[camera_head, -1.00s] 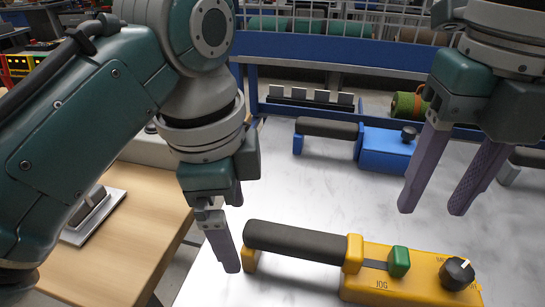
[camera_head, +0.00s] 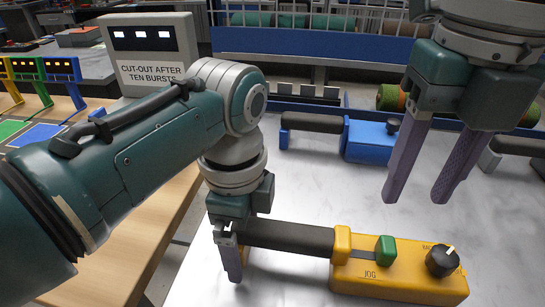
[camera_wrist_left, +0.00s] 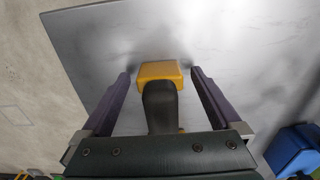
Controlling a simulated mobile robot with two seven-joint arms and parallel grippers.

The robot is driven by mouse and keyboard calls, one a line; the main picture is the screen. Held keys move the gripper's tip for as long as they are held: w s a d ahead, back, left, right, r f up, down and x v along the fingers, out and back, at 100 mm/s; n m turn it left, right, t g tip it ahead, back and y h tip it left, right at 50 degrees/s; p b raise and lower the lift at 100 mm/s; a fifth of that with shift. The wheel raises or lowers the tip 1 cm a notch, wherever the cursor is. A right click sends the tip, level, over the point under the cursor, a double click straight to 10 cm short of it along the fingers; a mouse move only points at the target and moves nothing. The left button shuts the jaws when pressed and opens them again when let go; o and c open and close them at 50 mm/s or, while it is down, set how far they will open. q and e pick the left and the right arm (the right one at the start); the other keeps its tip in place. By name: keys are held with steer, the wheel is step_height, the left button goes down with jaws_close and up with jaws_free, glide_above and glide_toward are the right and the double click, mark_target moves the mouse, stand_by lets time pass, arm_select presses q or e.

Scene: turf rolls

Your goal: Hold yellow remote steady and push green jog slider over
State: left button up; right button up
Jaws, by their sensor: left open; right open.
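The yellow remote (camera_head: 400,277) lies on the pale metal table, with a black grip bar (camera_head: 290,237) reaching left from its body. My left gripper (camera_head: 232,262) is at the left end of the grip bar. In the left wrist view its open fingers stand either side of the bar and yellow end (camera_wrist_left: 160,72), with gaps on both sides. My right gripper (camera_head: 416,196) is open and empty above the table, behind the remote.
A blue remote (camera_head: 370,141) lies farther back, with another dark-handled one (camera_head: 520,146) at right. A blue rack rail and a green roll (camera_head: 391,98) stand behind. A sign box (camera_head: 150,52) and wooden bench (camera_head: 150,225) are at left.

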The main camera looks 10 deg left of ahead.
arm_select(q)
steer(key=shift+f, duration=0.2)
jaws_close()
stand_by(0.8)
